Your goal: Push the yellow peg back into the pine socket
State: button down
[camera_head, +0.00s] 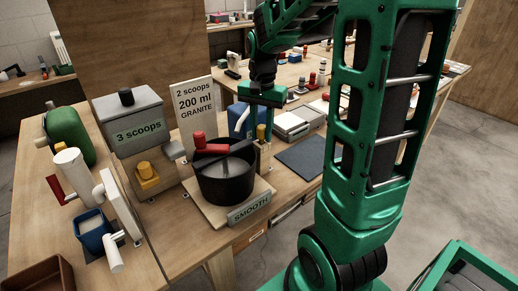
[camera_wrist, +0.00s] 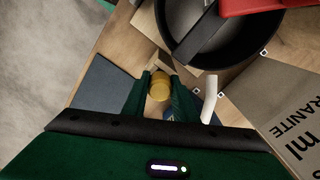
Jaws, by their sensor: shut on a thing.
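The yellow peg (camera_wrist: 160,88) is between the two green fingers of my gripper (camera_wrist: 161,82) in the wrist view. The fingers are shut on it. In the head view my gripper (camera_head: 262,125) points down behind and right of the black pot, with the yellow peg (camera_head: 261,132) showing at its fingertips. A pale wooden upright piece (camera_head: 265,156), which looks like the pine socket, stands just below the peg. My fingers hide much of it in the wrist view, so I cannot tell how deep the peg sits.
The black pot (camera_head: 226,182) with a red-handled paddle stands close by on a board marked SMOOTH. A white spout (camera_wrist: 209,99) and a 200 ml GRANITE card (camera_wrist: 295,108) are near my fingers. A dark mat (camera_head: 302,157) lies flat to the right.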

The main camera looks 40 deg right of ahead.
aim_at(261, 126)
jog(key=shift+f, duration=0.55)
dwell(0.5)
jog(key=c, duration=1.4)
grip_release()
jog(key=shift+o, duration=0.2)
notch_tip(261, 126, up, 11)
jog(key=shift+w+f, duration=0.1)
jog(key=shift+f, duration=0.05)
jog(key=s+f+n, duration=0.2)
jog(key=s+f, duration=0.2)
jog(key=s, duration=0.7)
jog(key=s+a+f+n, duration=0.1)
jog(key=s+f+n, duration=0.2)
jog(key=s, duration=0.9)
jog(key=shift+s+f, duration=0.25)
jog(key=shift+f, duration=0.7)
